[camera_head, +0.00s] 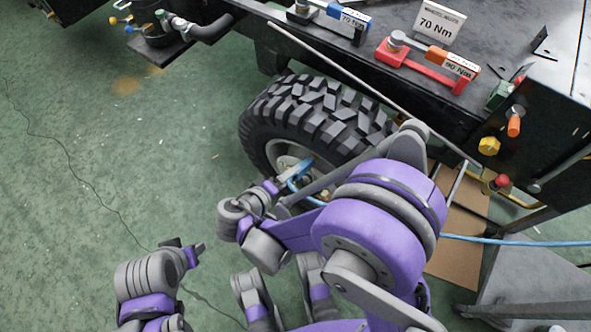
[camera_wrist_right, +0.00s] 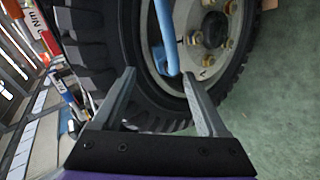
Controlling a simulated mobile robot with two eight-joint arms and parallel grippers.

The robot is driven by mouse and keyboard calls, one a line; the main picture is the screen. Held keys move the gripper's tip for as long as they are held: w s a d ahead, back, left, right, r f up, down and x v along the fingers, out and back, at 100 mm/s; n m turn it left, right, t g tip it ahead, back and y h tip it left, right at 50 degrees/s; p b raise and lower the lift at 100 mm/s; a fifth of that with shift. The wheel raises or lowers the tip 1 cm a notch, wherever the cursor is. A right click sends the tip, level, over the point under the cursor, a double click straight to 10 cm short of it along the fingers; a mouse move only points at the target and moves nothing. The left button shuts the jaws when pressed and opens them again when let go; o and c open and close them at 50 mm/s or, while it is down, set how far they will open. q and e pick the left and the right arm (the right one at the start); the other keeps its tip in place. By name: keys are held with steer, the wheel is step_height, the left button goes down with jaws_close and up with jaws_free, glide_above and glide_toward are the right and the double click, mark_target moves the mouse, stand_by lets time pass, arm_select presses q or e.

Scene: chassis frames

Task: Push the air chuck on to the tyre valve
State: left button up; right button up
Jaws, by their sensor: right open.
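A black knobbly tyre (camera_head: 318,112) on a grey rim (camera_head: 283,152) stands under the bench; tyre (camera_wrist_right: 95,60) and rim (camera_wrist_right: 195,65) also show in the right wrist view. A blue air line part (camera_wrist_right: 166,35) hangs in front of the rim, between and beyond my open right fingers (camera_wrist_right: 160,80); I cannot tell chuck from hose here. In the head view its blue curve (camera_head: 292,184) shows at the wheel beside my right gripper (camera_head: 280,186). The valve itself cannot be made out. My left gripper (camera_head: 188,248) is low over the floor, away from the wheel; its jaw state is unclear.
The blue hose (camera_head: 500,242) runs in from the right behind my arm. A dark bench (camera_head: 380,90) with torque wrenches and a 70 Nm sign (camera_head: 440,22) overhangs the wheel. A cardboard sheet (camera_head: 458,240) lies at right.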

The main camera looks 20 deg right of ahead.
arm_select(q)
steer(key=shift+r+p, duration=0.3)
steer(key=shift+r, duration=0.2)
arm_select(e)
steer(key=v, duration=0.3)
steer(key=shift+a+r, duration=0.1)
steer(key=s+d+r+m+g+y, duration=0.2)
steer(key=s+d+r+m+y, duration=0.3)
steer(key=s+d+y, duration=0.5)
arm_select(q)
step_height(320, 180, up, 24)
steer(key=w+t+p, duration=0.1)
steer(key=p, duration=2)
steer(key=shift+w, duration=0.15)
arm_select(e)
step_height(320, 180, up, 24)
steer(key=d+h, duration=0.1)
steer(key=shift+s+d+t, duration=0.15)
steer(key=shift+s+t, duration=0.05)
steer(key=shift+t, duration=0.1)
